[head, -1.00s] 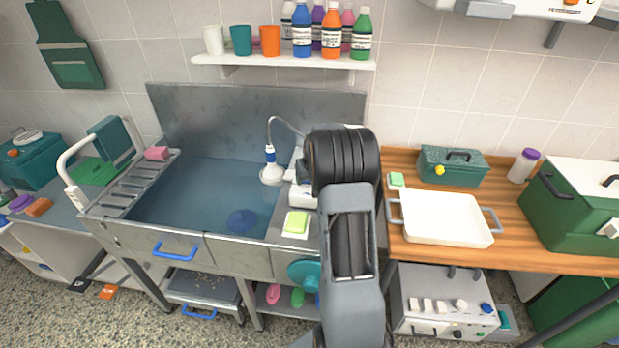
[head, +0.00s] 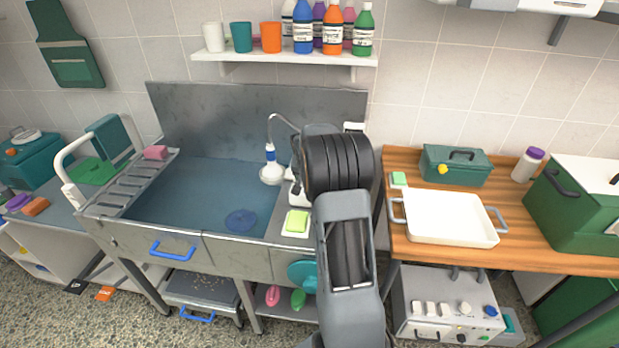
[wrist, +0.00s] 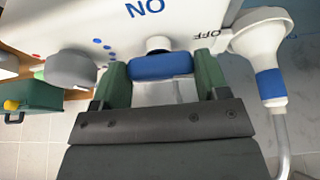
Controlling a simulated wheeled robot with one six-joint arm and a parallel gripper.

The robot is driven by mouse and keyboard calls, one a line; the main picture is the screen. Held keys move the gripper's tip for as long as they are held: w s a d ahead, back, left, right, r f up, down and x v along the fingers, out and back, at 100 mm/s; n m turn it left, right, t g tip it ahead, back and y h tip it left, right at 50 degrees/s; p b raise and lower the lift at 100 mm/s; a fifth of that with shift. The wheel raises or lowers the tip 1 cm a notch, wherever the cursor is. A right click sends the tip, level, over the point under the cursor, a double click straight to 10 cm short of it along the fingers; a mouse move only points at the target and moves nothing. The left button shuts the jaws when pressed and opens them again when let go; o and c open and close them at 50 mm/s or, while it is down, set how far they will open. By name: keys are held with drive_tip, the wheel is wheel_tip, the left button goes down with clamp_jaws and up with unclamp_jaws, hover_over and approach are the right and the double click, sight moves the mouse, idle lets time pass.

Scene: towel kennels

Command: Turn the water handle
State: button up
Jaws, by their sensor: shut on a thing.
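The water handle (wrist: 160,66) is a blue bar on a short dark stem, on a white panel (wrist: 185,22) in the wrist view. The panel carries upside-down "ON" and "OFF" lettering, with "OFF" to the right of the handle. My gripper (wrist: 163,76) is shut on the handle, one green finger at each end of it. In the head view my arm hides the gripper and the handle. The shower head (head: 272,172), white with a blue collar, hangs over the tub (head: 180,195); it also shows in the wrist view (wrist: 268,60).
A grey knob (wrist: 70,68) with blue and red dots sits left of the handle. A green sponge (head: 296,221) lies on the tub's right ledge. A white tray (head: 446,220) and a green toolbox (head: 456,165) stand on the wooden counter to the right. A shelf (head: 285,57) holds cups and bottles.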

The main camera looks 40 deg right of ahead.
idle(0.3)
drive_tip(key=o, duration=0.9)
drive_tip(key=shift+o, duration=0.2)
drive_tip(key=shift+r, duration=0.1)
drive_tip(key=b+v, duration=0.1)
drive_tip(key=v, duration=1.2)
drive_tip(key=shift+r+b, duration=0.3)
drive_tip(key=shift+r, duration=0.05)
drive_tip(key=shift+a, duration=0.1)
drive_tip(key=s+a+f+n+y, duration=0.3)
drive_tip(key=s+a+n, duration=0.5)
drive_tip(key=s+a, duration=1.3)
drive_tip(key=shift+a+f+n+t, duration=0.35)
drive_tip(key=shift+a+f, duration=0.35)
drive_tip(key=shift+a, duration=0.25)
